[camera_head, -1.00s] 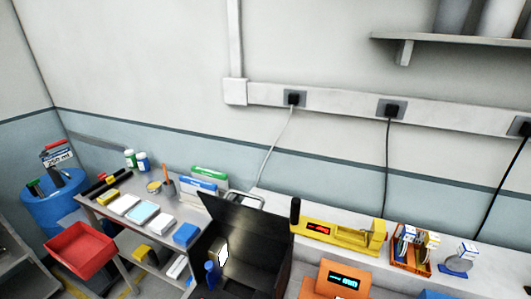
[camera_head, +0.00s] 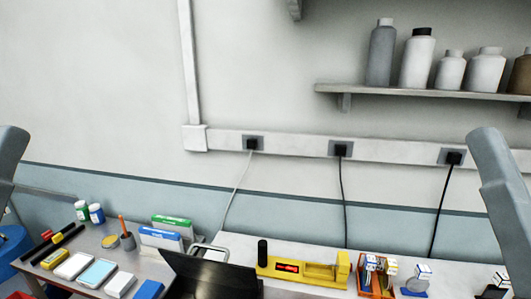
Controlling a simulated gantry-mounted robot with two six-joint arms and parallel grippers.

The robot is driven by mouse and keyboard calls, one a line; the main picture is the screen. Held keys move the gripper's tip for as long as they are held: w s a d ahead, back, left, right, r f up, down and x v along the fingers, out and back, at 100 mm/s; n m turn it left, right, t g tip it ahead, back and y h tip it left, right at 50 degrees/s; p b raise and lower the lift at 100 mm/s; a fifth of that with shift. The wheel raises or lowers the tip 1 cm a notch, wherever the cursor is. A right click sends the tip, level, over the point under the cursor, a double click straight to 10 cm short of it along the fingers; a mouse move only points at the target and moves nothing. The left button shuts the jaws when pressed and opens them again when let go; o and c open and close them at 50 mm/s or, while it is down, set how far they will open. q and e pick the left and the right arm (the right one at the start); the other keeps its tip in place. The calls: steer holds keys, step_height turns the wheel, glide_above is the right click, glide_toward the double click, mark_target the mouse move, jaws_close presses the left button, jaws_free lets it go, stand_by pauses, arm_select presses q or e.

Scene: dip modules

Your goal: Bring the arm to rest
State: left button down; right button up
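Two grey links of my own arms show at the picture edges, one at the far left and one at the right, both raised above table height. Neither gripper is in view, so I cannot see whether they hold anything.
A steel table (camera_head: 95,262) at the lower left bears boxes, bottles and a pen cup (camera_head: 127,241). An open black case (camera_head: 208,275) stands beside it. A white bench (camera_head: 315,250) carries a yellow device (camera_head: 300,271) and an orange rack (camera_head: 376,277). A bottle shelf (camera_head: 420,93) hangs above.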

arm_select(q)
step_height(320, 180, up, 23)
steer(key=p, duration=1.9)
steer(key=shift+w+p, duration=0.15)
steer(key=shift+p, duration=0.25)
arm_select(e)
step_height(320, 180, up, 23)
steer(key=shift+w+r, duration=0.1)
arm_select(q)
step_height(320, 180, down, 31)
steer(key=b, duration=3.1)
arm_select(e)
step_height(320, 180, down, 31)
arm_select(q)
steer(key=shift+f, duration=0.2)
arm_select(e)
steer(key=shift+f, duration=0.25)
